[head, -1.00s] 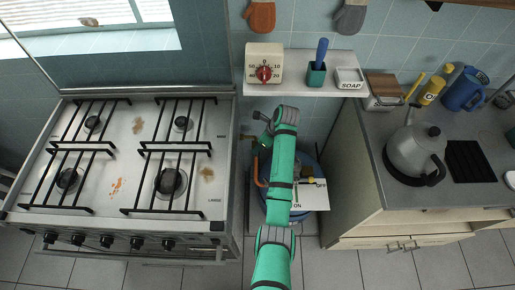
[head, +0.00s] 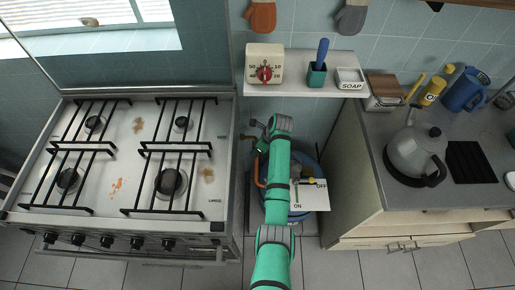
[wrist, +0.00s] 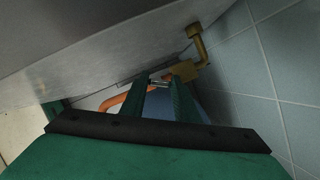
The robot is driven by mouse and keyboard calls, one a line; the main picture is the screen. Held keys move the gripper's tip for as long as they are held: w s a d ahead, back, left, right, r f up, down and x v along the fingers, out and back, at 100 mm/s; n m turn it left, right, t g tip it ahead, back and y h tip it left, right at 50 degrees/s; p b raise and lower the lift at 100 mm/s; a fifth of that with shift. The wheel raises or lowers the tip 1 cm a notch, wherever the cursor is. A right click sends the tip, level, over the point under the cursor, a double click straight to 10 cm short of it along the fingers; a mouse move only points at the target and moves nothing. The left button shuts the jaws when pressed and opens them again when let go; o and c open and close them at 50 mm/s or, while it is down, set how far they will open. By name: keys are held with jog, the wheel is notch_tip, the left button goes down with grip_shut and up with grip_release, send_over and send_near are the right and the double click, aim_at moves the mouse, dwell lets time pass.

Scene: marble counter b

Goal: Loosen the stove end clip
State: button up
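The orange hose (head: 257,172) hangs in the gap right of the stove (head: 150,160). In the wrist view the hose (wrist: 126,101) runs up under the stove's edge, towards a brass pipe fitting (wrist: 188,68). A small metallic part (wrist: 160,80), possibly the stove end clip, shows between my fingertips; its shape is too small to make out. My gripper (wrist: 160,86) has its two green fingers apart, one on each side of that part. I cannot tell whether they touch it. In the head view my arm largely hides the gripper.
A blue cylinder (head: 305,217) stands below, with a white ON/OFF plate (head: 312,197) by its top. A shelf (head: 300,89) with a red-dial timer (head: 264,65) is above. The stove side is close on the left, the tiled wall (wrist: 265,85) on the right, a cabinet (head: 350,180) further right.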

jog(key=shift+w+d, duration=0.1)
jog(key=n+g, duration=0.1)
jog(key=n, duration=0.3)
jog(key=shift+r+n+g+y, duration=0.1)
jog(key=shift+n+g+y, duration=0.3)
jog(key=n+g, duration=0.1)
jog(key=n, duration=0.3)
jog(key=shift+w+n+g, duration=0.1)
jog(key=shift+n+g, duration=0.2)
jog(key=shift+g, duration=0.1)
jog(key=n+g, duration=0.1)
jog(key=n, duration=0.1)
jog(key=n+h, duration=0.1)
jog(key=n, duration=0.2)
jog(key=shift+w+g, duration=0.15)
jog(key=shift+g, duration=0.25)
jog(key=shift+n+g+h, duration=0.4)
jog(key=shift+n+h, duration=0.4)
jog(key=shift+n, duration=1.3)
jog(key=shift+a, duration=0.2)
jog(key=o, duration=1)
jog(key=shift+o, duration=0.2)
